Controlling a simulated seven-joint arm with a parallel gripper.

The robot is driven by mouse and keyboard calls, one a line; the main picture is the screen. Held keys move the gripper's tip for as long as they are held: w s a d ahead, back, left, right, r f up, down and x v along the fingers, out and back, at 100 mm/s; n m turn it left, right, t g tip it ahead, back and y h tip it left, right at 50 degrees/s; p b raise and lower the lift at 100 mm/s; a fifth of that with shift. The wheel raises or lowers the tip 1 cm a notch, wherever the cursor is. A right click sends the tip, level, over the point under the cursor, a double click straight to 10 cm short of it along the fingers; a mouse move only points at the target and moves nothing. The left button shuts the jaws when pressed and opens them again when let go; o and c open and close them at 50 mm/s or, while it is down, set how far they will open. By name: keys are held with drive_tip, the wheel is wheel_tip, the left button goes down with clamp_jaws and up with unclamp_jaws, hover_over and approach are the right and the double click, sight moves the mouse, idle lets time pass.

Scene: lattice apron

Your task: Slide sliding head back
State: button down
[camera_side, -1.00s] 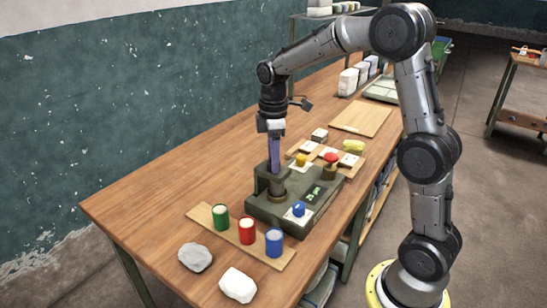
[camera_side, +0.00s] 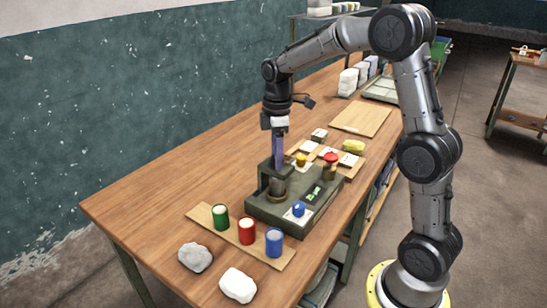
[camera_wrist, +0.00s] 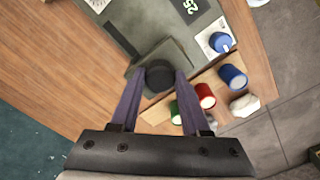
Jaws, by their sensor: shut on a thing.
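The olive-green machine (camera_side: 295,215) stands on the wooden table, with a green number display and a blue knob (camera_side: 299,209) on its top. Its sliding head (camera_side: 269,176) is the raised olive block at the machine's left end; in the wrist view it shows as a grey-green plate (camera_wrist: 142,67) with a black round part (camera_wrist: 159,75). My gripper (camera_side: 278,165) points down at the head. In the wrist view the purple fingers of my gripper (camera_wrist: 158,80) are shut on the black round part, one on each side. The inner contact faces are hidden.
Green, red and blue cups (camera_side: 247,230) stand on a wooden board at the machine's near side. Two stones (camera_side: 238,285) lie beyond it at the table's near end. A red-topped post (camera_side: 330,162) and small plates sit behind the machine. The table left of it is clear.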

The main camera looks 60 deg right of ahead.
drive_tip(key=d, duration=0.7)
drive_tip(key=shift+d, duration=0.2)
drive_tip(key=shift+r, duration=0.1)
drive_tip(key=shift+c, duration=2)
unclamp_jaws()
drive_tip(key=shift+o, duration=0.2)
wheel_tip(320, 180, up, 14)
drive_tip(key=shift+a, duration=0.1)
